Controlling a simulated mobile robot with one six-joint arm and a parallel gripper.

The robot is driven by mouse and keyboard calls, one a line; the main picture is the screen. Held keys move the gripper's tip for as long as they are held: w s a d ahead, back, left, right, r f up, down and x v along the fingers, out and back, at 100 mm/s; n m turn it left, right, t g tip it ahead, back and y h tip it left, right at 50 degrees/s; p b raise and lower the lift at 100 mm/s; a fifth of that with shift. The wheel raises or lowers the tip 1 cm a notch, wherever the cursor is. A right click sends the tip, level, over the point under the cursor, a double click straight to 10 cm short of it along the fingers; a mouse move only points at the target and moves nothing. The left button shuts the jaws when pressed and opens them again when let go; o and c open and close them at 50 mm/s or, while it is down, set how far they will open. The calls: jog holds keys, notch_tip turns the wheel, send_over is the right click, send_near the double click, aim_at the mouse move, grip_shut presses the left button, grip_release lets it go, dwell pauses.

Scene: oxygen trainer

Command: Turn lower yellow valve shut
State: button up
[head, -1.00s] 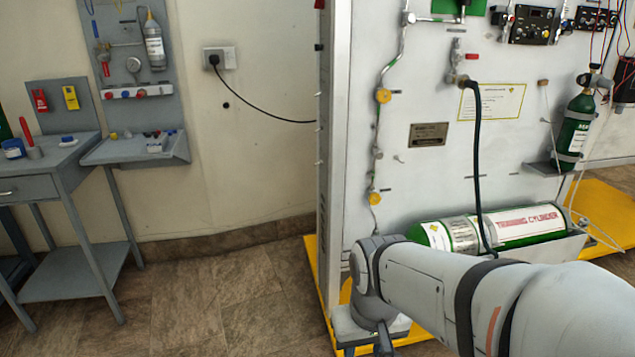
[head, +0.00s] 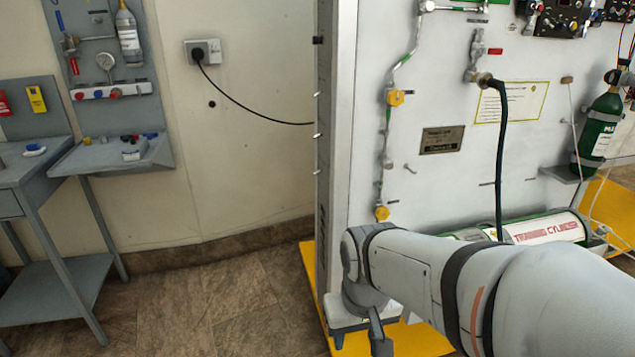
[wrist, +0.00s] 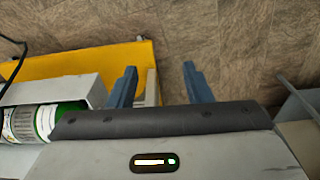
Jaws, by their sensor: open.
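The lower yellow valve (head: 382,213) is a small round yellow knob on the thin pipe near the left edge of the white panel in the head view. A similar upper yellow valve (head: 396,98) sits above it on the same pipe. My arm passes just below the lower valve. In the wrist view my gripper (wrist: 160,70) is open, with two blue fingers apart and nothing between them, over the yellow base and brown floor. Neither yellow valve shows in the wrist view. How the lower valve's handle is turned is too small to tell.
The green and white training cylinder (head: 540,230) lies low on the panel, partly behind my arm. A black hose (head: 500,150) hangs in front of the panel. The yellow base (head: 420,338) juts out at floor level. Open floor (head: 210,300) lies to the left, before a grey bench (head: 30,170).

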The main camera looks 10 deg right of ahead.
jog(key=shift+o, duration=1.1)
jog(key=w+d+f+t+h+b, duration=0.1)
jog(key=w+d+t, duration=0.2)
jog(key=w, duration=0.6)
jog(key=w+d+f+t+h, duration=0.1)
jog(key=w+d+t, duration=0.3)
jog(key=w+d, duration=0.4)
jog(key=shift+w+f+n+t+b, duration=0.3)
jog(key=shift+w+f+b, duration=0.1)
jog(key=shift+w, duration=0.55)
jog(key=n+t+y+b, duration=0.1)
jog(key=n+t, duration=0.1)
jog(key=t, duration=0.5)
send_near(383, 214)
jog(key=w+f, duration=0.2)
jog(key=w, duration=0.1)
jog(key=shift+a+f, duration=0.1)
jog(key=shift+f, duration=0.3)
jog(key=shift+w+d+r+n+t+y+b, duration=0.15)
jog(key=shift+w+n+t+y+b, duration=0.2)
jog(key=shift+w, duration=1)
jog(key=shift+w+d+r+n+t+y+b, duration=0.15)
jog(key=shift+w+t+b, duration=0.25)
jog(key=shift+w, duration=0.9)
jog(key=shift+w+d+r+n+t+y+b, duration=0.15)
jog(key=shift+w+t+b, duration=0.25)
jog(key=shift+w, duration=0.95)
jog(key=shift+c, duration=0.6)
